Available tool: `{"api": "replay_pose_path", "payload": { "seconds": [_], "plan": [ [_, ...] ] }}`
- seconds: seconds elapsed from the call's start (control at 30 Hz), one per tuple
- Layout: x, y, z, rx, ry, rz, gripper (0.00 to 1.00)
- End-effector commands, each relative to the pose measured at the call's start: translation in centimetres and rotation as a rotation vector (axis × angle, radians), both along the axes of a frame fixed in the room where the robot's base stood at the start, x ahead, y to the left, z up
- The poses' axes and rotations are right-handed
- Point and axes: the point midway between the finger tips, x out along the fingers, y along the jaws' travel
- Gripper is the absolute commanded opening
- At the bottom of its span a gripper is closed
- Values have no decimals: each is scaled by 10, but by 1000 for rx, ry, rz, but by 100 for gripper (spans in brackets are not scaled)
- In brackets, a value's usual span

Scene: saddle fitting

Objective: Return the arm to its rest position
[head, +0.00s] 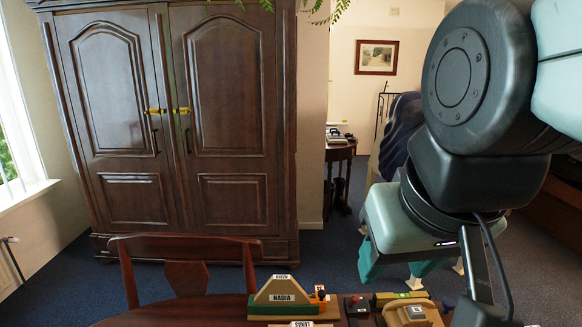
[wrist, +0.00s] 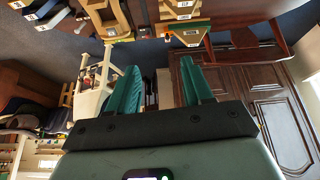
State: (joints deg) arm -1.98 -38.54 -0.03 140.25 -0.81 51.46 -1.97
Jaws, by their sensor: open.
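My gripper (head: 392,276) hangs at the right of the head view, below the dark and pale teal arm links. Its teal fingers point down, apart and with nothing between them. In the wrist view my gripper (wrist: 161,68) shows two green fingers spread wide and empty. The table (head: 200,312) lies below and to the left of it in the head view. An arm link partly hides the table's right end.
Labelled wooden pieces (head: 413,312) and a small dark red box (head: 356,305) sit right of the NADIA block. A wooden chair (head: 187,275) stands behind the table. A large dark wardrobe (head: 225,110) fills the back left.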

Motion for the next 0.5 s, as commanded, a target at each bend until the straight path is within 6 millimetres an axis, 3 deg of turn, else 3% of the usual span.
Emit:
{"api": "replay_pose_path", "payload": {
  "seconds": [0.13,0.5],
  "plan": [
    [-16,-1,-4,18,-23,-27,50],
    [-18,-1,-5,20,-24,-31,50]
  ]
}}
